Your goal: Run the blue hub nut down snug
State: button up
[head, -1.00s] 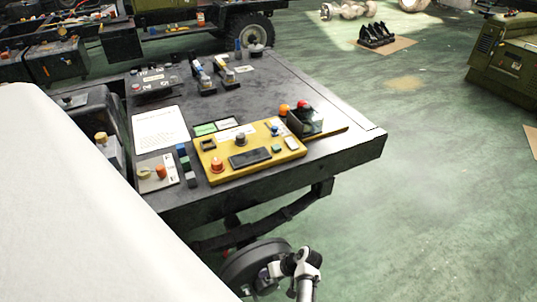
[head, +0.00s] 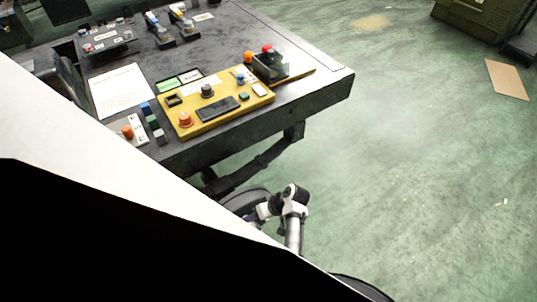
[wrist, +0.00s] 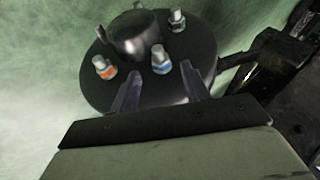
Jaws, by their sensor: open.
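The blue hub nut (wrist: 160,64) sits on a stud on the face of the dark round hub (wrist: 98,92) in the wrist view. A bare metal stud end stands above its blue band. My gripper (wrist: 161,70) is open, with one finger on each side of the blue nut's line. The fingers look apart from the nut; their exact depth is unclear. In the head view the hub (head: 243,199) shows partly below the bench, behind my arm, and the nut cannot be made out.
An orange-banded nut (wrist: 105,68) is left of the blue one, and a plain nut (wrist: 177,21) is farther back. A domed centre cap (wrist: 135,35) rises between them. A dark bar (wrist: 270,48) lies right of the hub.

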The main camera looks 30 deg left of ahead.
jog(key=v, duration=0.9)
jog(key=shift+r, duration=0.15)
